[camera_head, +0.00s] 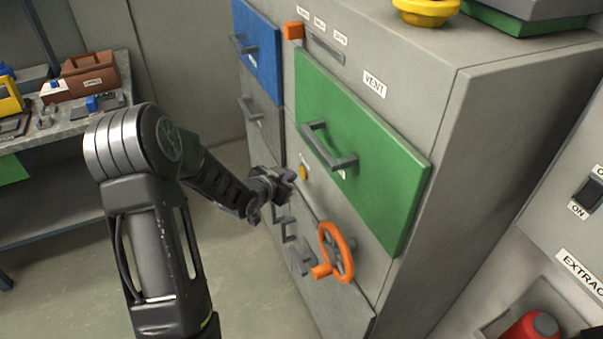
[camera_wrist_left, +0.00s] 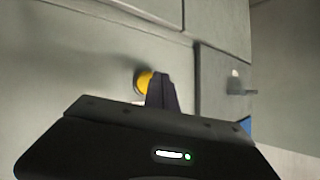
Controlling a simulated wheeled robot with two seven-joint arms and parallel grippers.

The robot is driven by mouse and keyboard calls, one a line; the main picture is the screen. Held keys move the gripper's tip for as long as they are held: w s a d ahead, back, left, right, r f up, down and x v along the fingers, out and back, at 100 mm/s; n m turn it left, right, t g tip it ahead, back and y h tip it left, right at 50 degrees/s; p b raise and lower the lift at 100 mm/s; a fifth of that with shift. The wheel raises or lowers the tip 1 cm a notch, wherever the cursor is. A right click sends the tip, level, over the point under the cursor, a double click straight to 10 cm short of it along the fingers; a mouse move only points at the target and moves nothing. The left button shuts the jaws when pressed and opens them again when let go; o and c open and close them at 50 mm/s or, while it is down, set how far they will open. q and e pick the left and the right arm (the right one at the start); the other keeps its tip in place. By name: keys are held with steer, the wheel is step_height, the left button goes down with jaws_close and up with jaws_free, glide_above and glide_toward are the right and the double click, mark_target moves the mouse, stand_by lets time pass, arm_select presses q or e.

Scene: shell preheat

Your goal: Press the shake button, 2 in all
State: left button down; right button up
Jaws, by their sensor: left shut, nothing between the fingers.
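A small round yellow button (camera_head: 303,173) sits on the cabinet front, below the green drawer panel and above the orange handwheel. A small label is above it, too small to read. My left gripper (camera_head: 289,176) is shut and empty, with its fingertips just left of the button in the head view. In the left wrist view the yellow button (camera_wrist_left: 142,81) shows behind the shut fingertips (camera_wrist_left: 160,80), which hide part of it. I cannot tell whether the fingertips touch it. My right gripper is in neither view.
The grey cabinet (camera_head: 500,110) carries a green panel (camera_head: 370,150) with a handle, a blue panel (camera_head: 262,45) and an orange handwheel (camera_head: 337,252) below the button. A workbench (camera_head: 75,125) with tools stands at left. The floor between is clear.

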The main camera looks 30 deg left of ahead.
arm_select(q)
steer(key=shift+w+d, duration=0.15)
steer(key=shift+w, duration=0.1)
steer(key=shift+w+d+b, duration=0.3)
steer(key=shift+w+b, duration=0.1)
steer(key=shift+b, duration=0.1)
stand_by(0.8)
steer(key=shift+s+a, duration=0.5)
steer(key=shift+s, duration=0.2)
steer(key=shift+s, duration=0.1)
steer(key=s+a, duration=0.1)
steer(key=s, duration=0.1)
steer(key=s+a+p, duration=0.1)
steer(key=s, duration=0.1)
steer(key=shift+a, duration=0.4)
stand_by(2.4)
